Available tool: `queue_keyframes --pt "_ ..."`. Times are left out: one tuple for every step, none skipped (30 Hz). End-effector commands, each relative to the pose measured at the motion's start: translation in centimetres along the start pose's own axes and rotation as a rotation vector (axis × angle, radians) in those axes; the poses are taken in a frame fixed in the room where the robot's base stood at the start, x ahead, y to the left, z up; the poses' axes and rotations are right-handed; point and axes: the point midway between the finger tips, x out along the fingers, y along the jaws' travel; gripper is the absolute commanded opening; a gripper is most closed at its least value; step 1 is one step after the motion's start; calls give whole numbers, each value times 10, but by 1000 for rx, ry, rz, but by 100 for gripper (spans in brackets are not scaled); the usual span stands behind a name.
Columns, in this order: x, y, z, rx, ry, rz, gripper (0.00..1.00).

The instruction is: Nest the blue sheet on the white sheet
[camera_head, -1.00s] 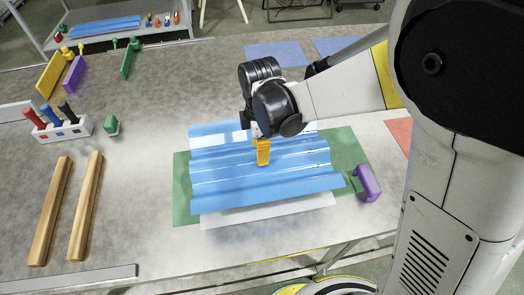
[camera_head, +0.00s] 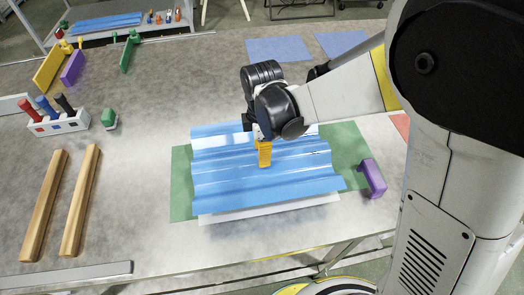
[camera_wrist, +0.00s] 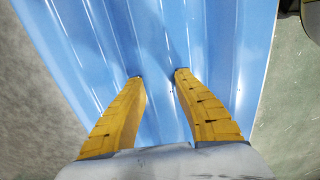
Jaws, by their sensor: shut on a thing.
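The blue corrugated sheet (camera_head: 230,180) lies over the white sheet (camera_head: 270,211) on the table, with its ridges running left to right. Only a strip of the white sheet shows along the front edge, so I cannot tell whether the ridges are seated in each other. My gripper (camera_head: 264,162) points down at the middle of the blue sheet, its yellow fingers shut on a ridge. In the wrist view the fingertips of my gripper (camera_wrist: 157,73) are on both sides of a ridge of the blue sheet (camera_wrist: 150,30).
A green mat (camera_head: 180,190) lies under the sheets. A purple block (camera_head: 373,178) stands close to the right. Two wooden bars (camera_head: 80,200) and a white rack with coloured pegs (camera_head: 60,122) are at the left. Blue mats (camera_head: 278,49) lie at the back.

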Motion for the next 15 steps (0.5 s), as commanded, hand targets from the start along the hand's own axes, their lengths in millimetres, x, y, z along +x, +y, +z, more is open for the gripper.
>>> queue_keyframes --pt "7 0 0 0 0 0 0" --pt "9 0 0 0 0 0 0" --pt "12 0 0 0 0 0 0" --pt "14 0 0 0 0 0 0" --pt "17 0 0 0 0 0 0" --pt "20 0 0 0 0 0 0" --pt "22 0 0 0 0 0 0" --pt "24 0 0 0 0 0 0" --pt "27 0 0 0 0 0 0" --pt "30 0 0 0 0 0 0" --pt "32 0 0 0 0 0 0" --pt "35 0 0 0 0 0 0" --pt "37 0 0 0 0 0 0" --pt "40 0 0 0 0 0 0" --pt "43 0 0 0 0 0 0"
